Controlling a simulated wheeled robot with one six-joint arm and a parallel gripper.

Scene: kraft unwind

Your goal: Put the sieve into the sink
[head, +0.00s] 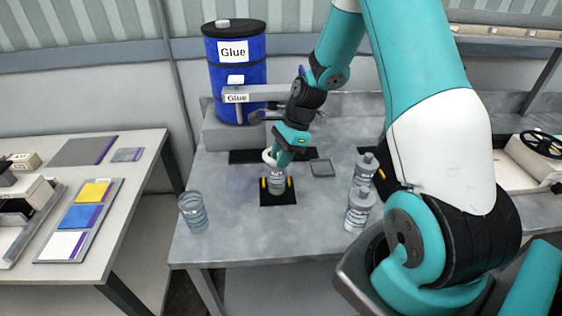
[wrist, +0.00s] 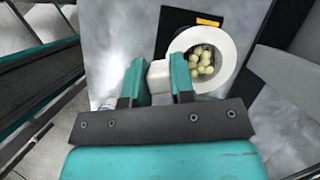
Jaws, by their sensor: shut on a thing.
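My gripper (head: 283,153) is shut on a white block-like handle (wrist: 159,76), its two teal fingers on either side of it in the wrist view. Right beside the handle is a white ring-shaped piece (wrist: 230,52), which I take for the sieve, with several pale yellow balls (wrist: 206,62) in its opening. Whether the balls lie in the ring or below it, I cannot tell. In the head view the white ring (head: 268,157) is just above a clear jar (head: 277,183) on a black mat (head: 266,198). I cannot make out a sink.
A clear ribbed cup (head: 193,212) stands at the table's front left. A blue glue drum (head: 236,75) stands behind. A small square dish (head: 322,168) lies right of the mat. The table between cup and mat is clear.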

